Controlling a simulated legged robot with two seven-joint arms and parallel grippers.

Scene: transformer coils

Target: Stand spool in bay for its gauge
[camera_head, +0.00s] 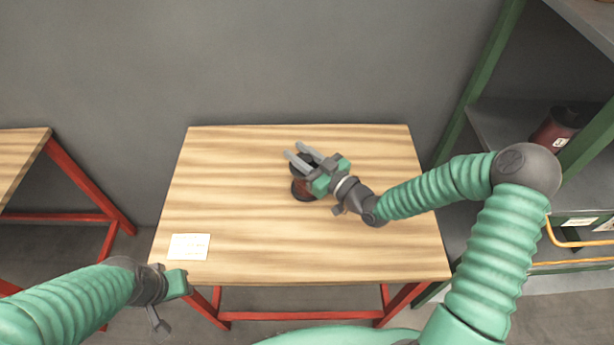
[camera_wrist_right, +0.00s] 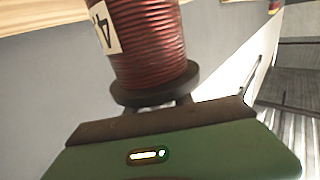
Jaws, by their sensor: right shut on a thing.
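A spool of red-brown wire (camera_head: 301,190) with dark flanges shows at the middle of the wooden table, partly hidden under my right gripper. In the right wrist view the spool (camera_wrist_right: 150,45) fills the top, with a white label bearing a turned "4" and a dark flange near the gripper. My right gripper (camera_head: 298,150) is shut on the spool; I cannot tell whether the spool touches the table. My left gripper (camera_head: 177,283) is at the table's front left, away from the spool; its fingers are not clear. A shelf rack (camera_head: 487,118) stands at the right.
Another dark red spool (camera_head: 556,130) with a white label stands on the rack's upper shelf. White labels (camera_head: 578,222) show on the lower shelf edge. A white card (camera_head: 189,246) lies at the table's front left. Most of the table (camera_head: 240,220) is clear.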

